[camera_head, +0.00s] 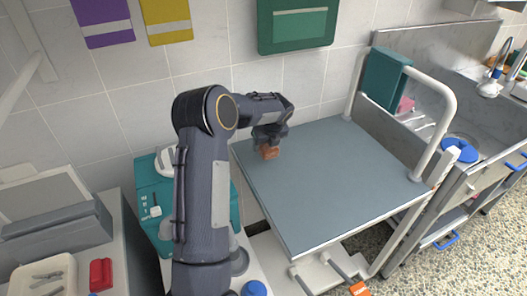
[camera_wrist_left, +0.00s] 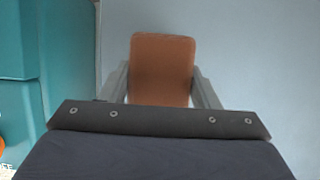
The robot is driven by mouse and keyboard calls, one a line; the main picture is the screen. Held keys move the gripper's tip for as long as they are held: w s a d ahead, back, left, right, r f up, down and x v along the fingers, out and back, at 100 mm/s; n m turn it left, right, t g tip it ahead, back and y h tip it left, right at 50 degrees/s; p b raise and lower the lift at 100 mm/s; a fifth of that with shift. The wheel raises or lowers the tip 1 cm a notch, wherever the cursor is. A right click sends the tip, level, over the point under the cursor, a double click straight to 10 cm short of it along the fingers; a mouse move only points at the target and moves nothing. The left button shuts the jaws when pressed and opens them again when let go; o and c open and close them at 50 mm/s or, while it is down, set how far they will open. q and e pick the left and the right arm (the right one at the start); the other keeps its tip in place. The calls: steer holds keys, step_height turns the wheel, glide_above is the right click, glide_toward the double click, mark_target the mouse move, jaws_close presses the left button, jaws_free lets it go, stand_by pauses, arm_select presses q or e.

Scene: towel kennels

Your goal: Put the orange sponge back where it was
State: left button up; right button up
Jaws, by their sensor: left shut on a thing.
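The orange sponge (camera_wrist_left: 162,68) is between the two fingers of my left gripper (camera_wrist_left: 162,92) in the left wrist view, with a finger against each side. In the head view the sponge (camera_head: 270,152) shows just below the left gripper (camera_head: 268,140), at the far left corner of the grey-blue table top (camera_head: 330,185). The left gripper is shut on it. I cannot tell whether the sponge touches the table top or is held just above it. My right gripper is not in view.
A teal machine (camera_head: 152,195) stands left of the table, and it also fills the left of the wrist view. A white rail (camera_head: 445,130) and a steel sink (camera_head: 455,150) are at the right. The rest of the table top is clear.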

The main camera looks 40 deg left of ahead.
arm_select(q)
steer(key=shift+a+f, duration=0.35)
steer(key=shift+f, duration=0.05)
steer(key=shift+a+f, duration=0.15)
steer(key=shift+f, duration=0.75)
steer(key=shift+a+f, duration=0.1)
steer(key=shift+f, duration=0.8)
steer(key=shift+f, duration=0.1)
steer(key=o, duration=0.9)
